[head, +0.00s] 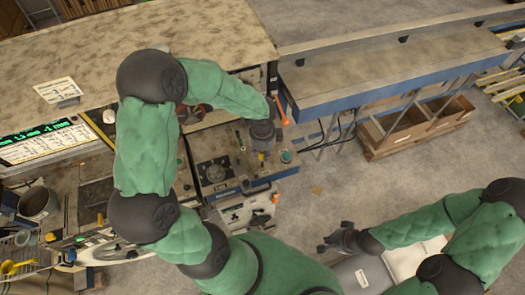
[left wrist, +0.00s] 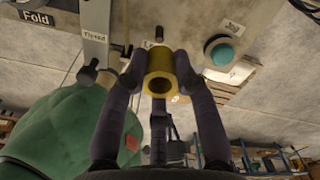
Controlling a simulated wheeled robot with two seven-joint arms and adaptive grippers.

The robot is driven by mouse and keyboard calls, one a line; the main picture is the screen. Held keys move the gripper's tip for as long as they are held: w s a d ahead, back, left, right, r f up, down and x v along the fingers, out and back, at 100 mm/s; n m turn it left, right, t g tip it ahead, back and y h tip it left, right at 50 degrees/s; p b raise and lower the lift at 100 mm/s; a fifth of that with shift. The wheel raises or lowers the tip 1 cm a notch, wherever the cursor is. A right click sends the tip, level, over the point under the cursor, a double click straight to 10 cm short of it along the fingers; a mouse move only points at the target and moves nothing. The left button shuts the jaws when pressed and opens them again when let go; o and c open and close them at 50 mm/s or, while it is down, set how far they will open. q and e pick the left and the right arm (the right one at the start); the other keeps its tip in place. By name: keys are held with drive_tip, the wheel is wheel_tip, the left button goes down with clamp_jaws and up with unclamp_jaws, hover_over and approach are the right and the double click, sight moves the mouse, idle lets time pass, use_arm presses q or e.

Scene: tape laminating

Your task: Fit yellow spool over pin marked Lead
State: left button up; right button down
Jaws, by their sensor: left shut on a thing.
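The yellow spool (left wrist: 160,72) is between the fingertips of my left gripper (left wrist: 160,76), which is shut on it; its open bore faces the wrist camera. A label beginning "Le" (left wrist: 149,44) shows just beyond the spool, partly covered by it. A small dark peg (left wrist: 128,50) stands out beside that label; I cannot tell if it is the Lead pin, and the spool appears apart from it. In the head view my left gripper (head: 263,142) is over the bench machine, and the spool cannot be made out there. My right gripper (head: 338,240) is away at lower right, its jaws unclear.
A teal button (left wrist: 222,53) is right of the spool. A grey bar (left wrist: 95,40) labelled "Thread" and a "Fold" label (left wrist: 38,17) are to the left. In the head view an orange-handled lever (head: 281,109) stands near the left gripper. Open floor (head: 330,190) lies right of the machine.

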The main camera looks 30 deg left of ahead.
use_arm(q)
drive_tip(key=shift+f+b, duration=2.5)
drive_tip(key=shift+f, duration=0.7)
drive_tip(key=o, duration=0.9)
drive_tip(key=shift+r, duration=0.15)
wheel_tip(320, 180, up, 12)
drive_tip(key=shift+f, duration=0.15)
